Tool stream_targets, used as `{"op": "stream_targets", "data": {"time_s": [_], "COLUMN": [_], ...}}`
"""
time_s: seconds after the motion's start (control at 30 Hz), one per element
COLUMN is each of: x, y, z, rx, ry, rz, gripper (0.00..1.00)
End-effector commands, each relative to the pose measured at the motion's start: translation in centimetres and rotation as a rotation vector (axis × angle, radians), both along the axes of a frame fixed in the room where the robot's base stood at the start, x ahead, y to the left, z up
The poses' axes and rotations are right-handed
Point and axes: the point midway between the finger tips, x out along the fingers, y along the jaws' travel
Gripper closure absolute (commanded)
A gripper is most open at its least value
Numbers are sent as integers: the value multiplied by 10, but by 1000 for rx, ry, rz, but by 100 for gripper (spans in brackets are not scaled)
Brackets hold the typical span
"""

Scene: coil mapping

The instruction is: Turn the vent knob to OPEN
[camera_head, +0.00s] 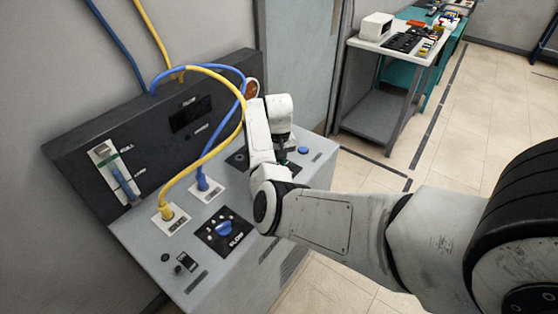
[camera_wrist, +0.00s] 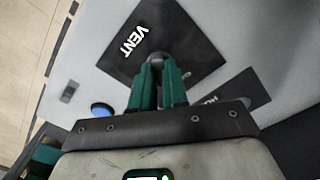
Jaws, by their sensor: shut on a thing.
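The vent knob (camera_wrist: 156,53) is a dark, rounded knob on a black plate marked VENT (camera_wrist: 127,41), seen in the wrist view. My gripper (camera_wrist: 158,68) has green fingers and is shut on the knob from above. The fingers hide much of the knob, so its pointer cannot be made out. No OPEN mark can be read. In the head view my gripper (camera_head: 283,158) reaches down to the right part of the sloping grey console (camera_head: 165,255), and my arm hides the knob there.
A blue button (camera_wrist: 102,109) sits beside the vent plate. A second black plate (camera_wrist: 240,92) lies close on the other side. Yellow (camera_head: 197,162) and blue (camera_head: 204,170) cables arch over the console left of my arm. A blue FLOW knob (camera_head: 223,228) is nearer. A cart (camera_head: 385,99) stands behind.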

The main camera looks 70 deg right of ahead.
Motion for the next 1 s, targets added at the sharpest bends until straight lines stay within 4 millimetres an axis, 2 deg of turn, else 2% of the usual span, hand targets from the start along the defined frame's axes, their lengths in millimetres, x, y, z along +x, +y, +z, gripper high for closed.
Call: {"op": "stream_targets", "data": {"time_s": [0.6,1.0], "x": [1,1], "y": [-1,-1], "z": [1,1], "rx": [-2,-3], "ry": [-4,-4], "rz": [-580,-855], "gripper": [100,100]}}
